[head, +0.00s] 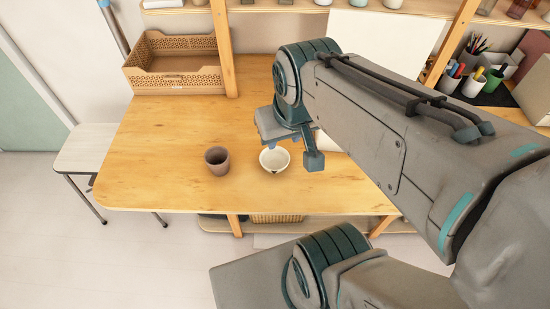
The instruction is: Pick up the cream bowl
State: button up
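The cream bowl (274,161) stands upright on the wooden table, near its front edge. A small dark mark shows at the front of its rim. My gripper (272,149) points down above and just behind the bowl, and its lower end overlaps the bowl's back rim in the picture.
A brown cup (217,161) stands just left of the bowl. A wooden crate (174,82) sits at the back left. Pen holders (473,84) stand at the back right. A pale object is partly hidden behind my arm. The table's left side is clear.

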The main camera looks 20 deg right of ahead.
aim_at(276, 160)
jog(key=z, duration=0.5)
jog(key=k, duration=1.2)
jog(key=u, duration=0.55)
jog(key=i, duration=1.35)
jog(key=z, duration=0.2)
